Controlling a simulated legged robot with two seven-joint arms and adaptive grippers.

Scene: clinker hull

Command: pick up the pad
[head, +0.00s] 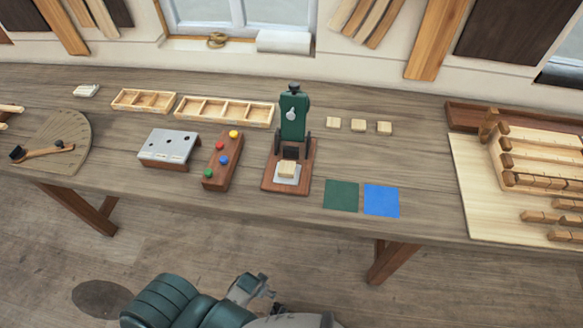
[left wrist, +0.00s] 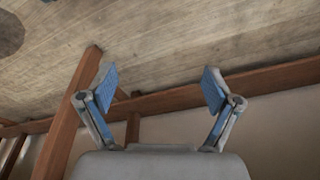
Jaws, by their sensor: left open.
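Flat green square (head: 341,195) and blue square (head: 382,200) lie side by side near the bench's front edge. A small pale block (head: 287,169) sits on a light plate on the base of a green press (head: 294,117). Three similar pale blocks (head: 358,125) lie in a row behind, right of the press. I cannot tell which thing is the pad. My left gripper (head: 264,288) is low in front of the bench, apart from all of these. In the left wrist view its two blue-faced fingers (left wrist: 160,90) are spread, with nothing between them. My right gripper is not seen.
The bench (head: 420,180) has a front edge and legs (head: 393,262) between my gripper and its top. Left of the press are a block with coloured knobs (head: 222,162), a grey perforated stand (head: 168,147) and compartment trays (head: 225,111). A wooden rack (head: 545,160) stands right.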

